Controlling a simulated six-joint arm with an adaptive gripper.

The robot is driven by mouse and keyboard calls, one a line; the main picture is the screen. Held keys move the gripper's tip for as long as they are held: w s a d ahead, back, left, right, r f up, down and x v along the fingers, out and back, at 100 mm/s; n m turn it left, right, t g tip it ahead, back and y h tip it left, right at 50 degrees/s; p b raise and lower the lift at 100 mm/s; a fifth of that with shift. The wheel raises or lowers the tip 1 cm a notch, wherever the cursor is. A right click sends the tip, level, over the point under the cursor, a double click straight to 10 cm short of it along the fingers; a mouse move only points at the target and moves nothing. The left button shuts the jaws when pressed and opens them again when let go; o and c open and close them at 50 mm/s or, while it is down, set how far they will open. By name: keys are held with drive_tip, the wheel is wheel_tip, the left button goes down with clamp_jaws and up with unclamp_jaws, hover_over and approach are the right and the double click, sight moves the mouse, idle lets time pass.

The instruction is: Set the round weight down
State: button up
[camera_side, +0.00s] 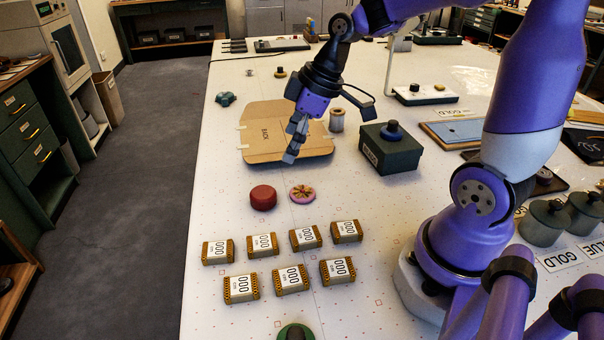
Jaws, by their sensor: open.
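My gripper (292,148) is open and points down over the right part of the tan cardboard pattern piece (262,150) marked BACK. No object shows between its fingers; the arm and fingers hide part of the piece. A red round puck (263,197) rests on the white table in front of the piece, apart from my gripper. Small round knobbed pieces, one grey (249,72) and one yellow (280,73), stand behind it, and a teal lobed piece (225,99) lies at the back left. I cannot tell which of these is the round weight.
A pink patterned disc (302,194) lies beside the puck. Several tan packets (289,279) marked 000 lie in two rows in front. A thread spool (337,119) and a dark green box (391,152) with a knobbed piece on top stand right of the pattern piece. The left table strip is clear.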

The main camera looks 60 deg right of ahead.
drive_tip(key=s+a+r+m+h, duration=0.1)
drive_tip(key=s+r+m, duration=0.1)
drive_tip(key=s+m, duration=0.1)
drive_tip(key=s+a+r+m+t+h, duration=0.1)
drive_tip(key=s+r+m, duration=0.1)
drive_tip(key=s, duration=0.4)
drive_tip(key=shift+s+a+r+m, duration=0.25)
drive_tip(key=shift+r+m, duration=0.1)
drive_tip(key=shift+m, duration=0.35)
